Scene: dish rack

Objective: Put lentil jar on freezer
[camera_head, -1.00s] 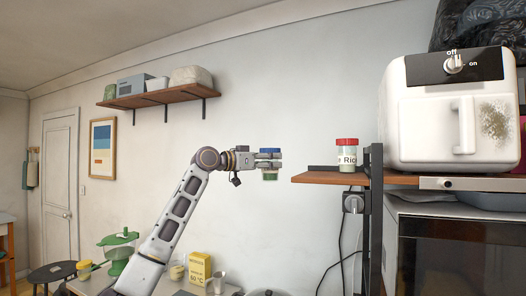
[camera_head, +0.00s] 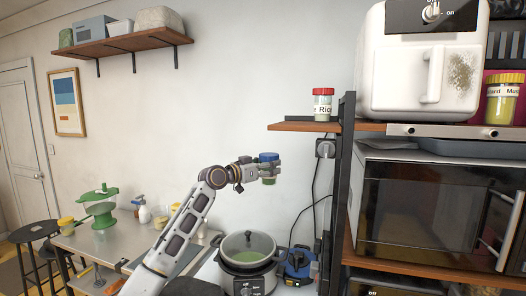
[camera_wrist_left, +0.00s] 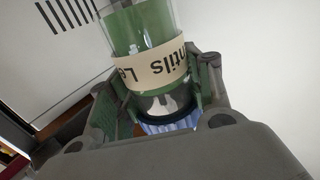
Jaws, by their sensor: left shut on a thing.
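The lentil jar (camera_head: 268,158) has a blue lid and green contents. My left gripper (camera_head: 270,169) is shut on it and holds it in the air in front of the wall, below and left of the small wooden shelf. In the left wrist view the jar (camera_wrist_left: 150,68) shows its label reading "Lentils" upside down, with the blue lid (camera_wrist_left: 170,125) between the fingers. I cannot make out a freezer for certain in these views. My right gripper is not in view.
A rice jar (camera_head: 322,104) with a red lid stands on the wooden shelf (camera_head: 300,127). A white air fryer (camera_head: 400,70) and a microwave (camera_head: 425,210) are on the rack at right. A cooker (camera_head: 247,262) stands below the held jar.

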